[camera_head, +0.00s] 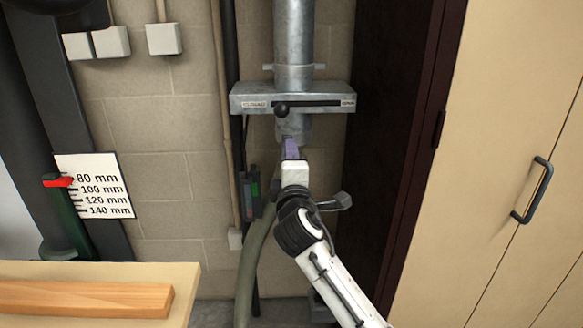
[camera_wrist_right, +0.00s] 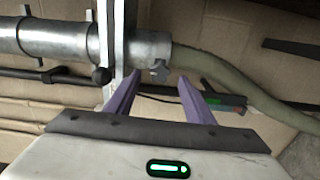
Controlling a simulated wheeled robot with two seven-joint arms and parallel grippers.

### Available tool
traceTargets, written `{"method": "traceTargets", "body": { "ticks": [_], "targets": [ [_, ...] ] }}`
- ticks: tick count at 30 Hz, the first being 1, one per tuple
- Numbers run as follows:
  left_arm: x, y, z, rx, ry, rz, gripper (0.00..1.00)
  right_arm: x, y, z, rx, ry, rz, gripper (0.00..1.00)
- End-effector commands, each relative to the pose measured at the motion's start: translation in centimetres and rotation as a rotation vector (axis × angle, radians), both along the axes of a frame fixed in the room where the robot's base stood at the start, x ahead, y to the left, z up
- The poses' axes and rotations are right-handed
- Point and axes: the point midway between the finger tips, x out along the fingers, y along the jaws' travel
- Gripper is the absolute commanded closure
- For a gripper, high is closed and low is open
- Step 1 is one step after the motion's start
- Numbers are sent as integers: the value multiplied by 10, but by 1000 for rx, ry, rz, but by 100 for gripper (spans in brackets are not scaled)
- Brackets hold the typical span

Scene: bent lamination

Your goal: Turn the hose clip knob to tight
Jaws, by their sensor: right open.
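A small grey hose clip knob (camera_wrist_right: 159,72) with a wing shape sticks out from the lower end of a metal duct in the right wrist view. The green hose (camera_wrist_right: 225,80) joins the duct there. My right gripper (camera_wrist_right: 160,76) is open, with its two purple fingers apart. The knob shows between the fingertips in that view; I cannot tell how far ahead of them it is. In the head view the right gripper (camera_head: 291,147) is just below the duct end and hides the knob. The left gripper is not in view.
A metal gate plate (camera_head: 330,90) with a black ball handle (camera_head: 282,110) crosses the duct (camera_head: 293,35) just above. Thin pipes run along the block wall. A beige cabinet (camera_head: 500,130) stands at right; a workbench (camera_head: 190,280) with a wooden board (camera_head: 85,298) is at lower left.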

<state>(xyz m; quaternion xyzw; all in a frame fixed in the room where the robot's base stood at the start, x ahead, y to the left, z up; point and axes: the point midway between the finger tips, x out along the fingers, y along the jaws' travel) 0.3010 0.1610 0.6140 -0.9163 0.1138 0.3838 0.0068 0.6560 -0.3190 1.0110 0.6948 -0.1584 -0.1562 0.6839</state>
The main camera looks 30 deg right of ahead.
Motion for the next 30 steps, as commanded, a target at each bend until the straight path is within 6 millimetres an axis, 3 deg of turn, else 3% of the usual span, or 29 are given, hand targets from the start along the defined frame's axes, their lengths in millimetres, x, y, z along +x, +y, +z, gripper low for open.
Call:
{"method": "traceTargets", "body": {
  "ticks": [7,24,28,30],
  "targets": [
    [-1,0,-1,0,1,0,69,-28,14,0,2,0,1,52],
    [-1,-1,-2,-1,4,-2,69,-31,15,-1,2,0,0,52],
    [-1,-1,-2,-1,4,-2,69,-34,21,-25,46,24,28,52],
    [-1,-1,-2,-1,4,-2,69,-41,29,-57,113,57,63,52]
  ]
}}
